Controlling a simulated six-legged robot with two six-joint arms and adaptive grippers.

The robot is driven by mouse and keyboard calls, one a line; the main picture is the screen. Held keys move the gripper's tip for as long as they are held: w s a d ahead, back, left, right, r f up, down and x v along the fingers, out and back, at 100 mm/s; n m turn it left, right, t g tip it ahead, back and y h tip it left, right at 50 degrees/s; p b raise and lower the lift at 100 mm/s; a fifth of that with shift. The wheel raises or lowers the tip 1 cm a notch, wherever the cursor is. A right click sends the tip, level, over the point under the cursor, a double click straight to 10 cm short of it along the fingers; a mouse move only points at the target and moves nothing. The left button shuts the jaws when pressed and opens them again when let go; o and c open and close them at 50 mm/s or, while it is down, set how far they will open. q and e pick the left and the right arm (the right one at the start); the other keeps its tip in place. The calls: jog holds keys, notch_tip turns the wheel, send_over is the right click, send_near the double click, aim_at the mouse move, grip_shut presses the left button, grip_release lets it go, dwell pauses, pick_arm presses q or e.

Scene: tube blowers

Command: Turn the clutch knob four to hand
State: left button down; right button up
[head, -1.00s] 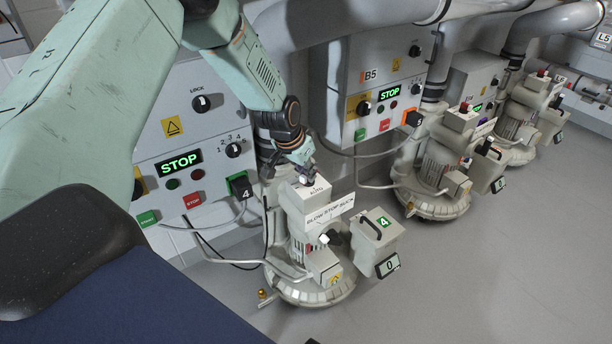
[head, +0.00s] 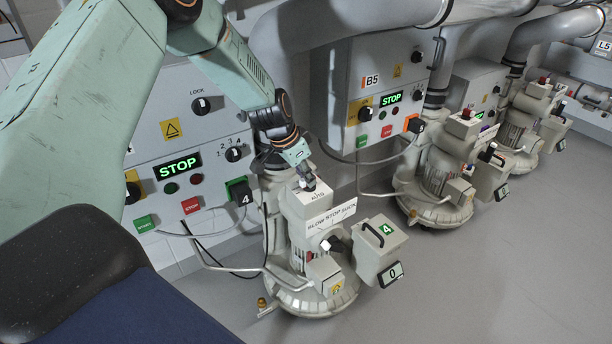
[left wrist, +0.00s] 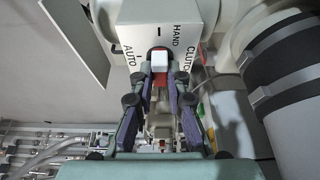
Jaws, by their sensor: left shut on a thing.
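Blower four stands at the centre of the head view, with a green 4 tag on its side box (head: 384,229). My left gripper (head: 308,182) reaches down onto the white clutch housing (head: 325,203) on its top. In the left wrist view the housing (left wrist: 205,18) carries the words HAND, CLUTCH and AUTO. My left gripper (left wrist: 159,82) is shut on the clutch knob (left wrist: 159,61), a small pale block with red beside it. The fingers hide part of the knob, and I cannot tell exactly which mark it points to. My right gripper is not in view.
The wall panel (head: 182,135) behind shows a green STOP display, with a cable and plug (head: 240,192) at its right. A BLOW STOP SUCK plate (head: 331,216) sits below the housing. Similar blowers (head: 440,175) stand to the right. The grey floor (head: 490,270) at front right is clear.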

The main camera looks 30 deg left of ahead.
pick_arm(q)
jog(key=shift+w+r, duration=0.1)
jog(key=c, duration=1.3)
grip_release()
jog(key=v, duration=1.2)
